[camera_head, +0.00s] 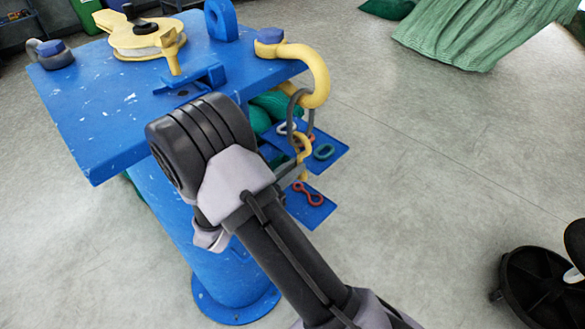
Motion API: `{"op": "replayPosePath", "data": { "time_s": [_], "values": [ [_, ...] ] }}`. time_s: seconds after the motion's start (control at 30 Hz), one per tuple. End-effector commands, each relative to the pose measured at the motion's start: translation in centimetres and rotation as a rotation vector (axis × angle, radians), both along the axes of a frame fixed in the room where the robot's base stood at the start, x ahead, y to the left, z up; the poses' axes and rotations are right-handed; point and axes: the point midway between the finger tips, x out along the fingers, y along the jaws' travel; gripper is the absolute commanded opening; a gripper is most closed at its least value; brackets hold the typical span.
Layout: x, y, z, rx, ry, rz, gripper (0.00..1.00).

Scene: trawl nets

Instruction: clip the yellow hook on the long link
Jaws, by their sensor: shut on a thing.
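The small yellow hook (304,148) is by the right side of the blue table, just below a grey long link (291,112). The long link hangs from a big curved yellow hook fixed at the table's right corner (318,75). My gripper (289,172) is mostly hidden behind my arm; a grey part of it shows at the small yellow hook, and it is shut on that hook. The small hook's top is close to the link's lower end; I cannot tell whether they touch or are joined.
Blue side trays below the tabletop hold a white link (287,128), a green link (324,152) and a red figure-eight piece (307,194). A yellow pulley block (140,38) sits on the table (95,105). The floor at right is mostly clear, with a black wheeled object (535,290) at lower right.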

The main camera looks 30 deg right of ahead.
Motion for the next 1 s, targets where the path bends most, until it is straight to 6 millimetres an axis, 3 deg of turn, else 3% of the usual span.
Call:
{"op": "replayPosePath", "data": {
  "time_s": [0.03,0.13,0.53,0.67,1.0],
  "values": [
    [0.0,0.0,0.0,0.000,-0.001,0.000,0.20],
    [0.0,0.0,0.0,0.000,-0.001,0.000,0.40],
    [-0.2,0.8,0.1,0.000,0.001,0.002,0.40],
    [-1.2,3.6,0.4,-0.002,0.002,0.006,0.40],
    [-4.9,13.5,0.3,-0.001,0.000,0.003,0.40]
  ]
}}
